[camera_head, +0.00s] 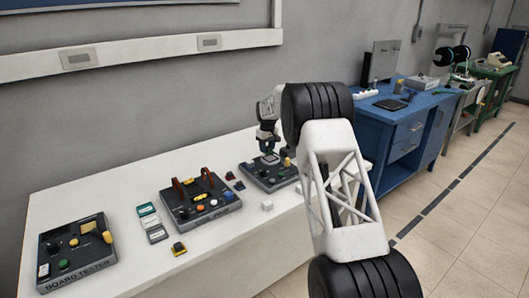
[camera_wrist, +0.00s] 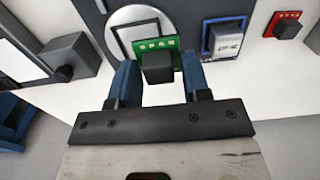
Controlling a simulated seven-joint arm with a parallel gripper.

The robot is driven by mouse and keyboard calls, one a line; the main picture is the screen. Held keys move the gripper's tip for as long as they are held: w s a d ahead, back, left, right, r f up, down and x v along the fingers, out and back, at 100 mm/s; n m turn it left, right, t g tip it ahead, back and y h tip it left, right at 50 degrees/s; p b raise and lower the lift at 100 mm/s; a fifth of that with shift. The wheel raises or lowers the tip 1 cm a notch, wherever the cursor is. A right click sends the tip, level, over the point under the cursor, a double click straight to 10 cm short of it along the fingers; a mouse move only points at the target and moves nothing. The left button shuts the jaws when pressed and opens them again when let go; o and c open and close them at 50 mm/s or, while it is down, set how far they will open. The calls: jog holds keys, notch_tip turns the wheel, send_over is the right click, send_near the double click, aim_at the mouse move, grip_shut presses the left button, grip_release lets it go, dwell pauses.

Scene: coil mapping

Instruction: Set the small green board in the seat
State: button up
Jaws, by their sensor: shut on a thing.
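The small green board (camera_wrist: 170,43) carries a black block (camera_wrist: 158,68). My gripper (camera_wrist: 158,76) has its two blue fingers on either side of this block and is shut on it. A round silver plate (camera_wrist: 113,24) with a black square outline (camera_wrist: 124,36), which looks like the seat, lies behind the board. The board overlaps the outline's lower right part in the wrist view. I cannot tell whether the board touches the plate. In the head view my gripper (camera_head: 268,143) is over the right dark station (camera_head: 254,176); the board cannot be made out there.
A blue board (camera_wrist: 224,40) and a red board (camera_wrist: 285,24) lie right of the plate. A grey block with a knob (camera_wrist: 68,60) stands left. The white table (camera_head: 110,210) also holds a middle station (camera_head: 200,210) and a board tester (camera_head: 76,255).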

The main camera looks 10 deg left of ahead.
aim_at(270, 158)
jog(key=shift+w+d, duration=0.2)
jog(key=shift+w, duration=0.65)
jog(key=shift+w+d, duration=0.2)
jog(key=shift+w, duration=0.6)
jog(key=shift+f, duration=0.2)
jog(key=shift+f, duration=1.85)
jog(key=shift+f, duration=0.55)
dwell(0.6)
jog(key=o, duration=1.5)
jog(key=shift+c, duration=0.2)
jog(key=shift+r, duration=0.1)
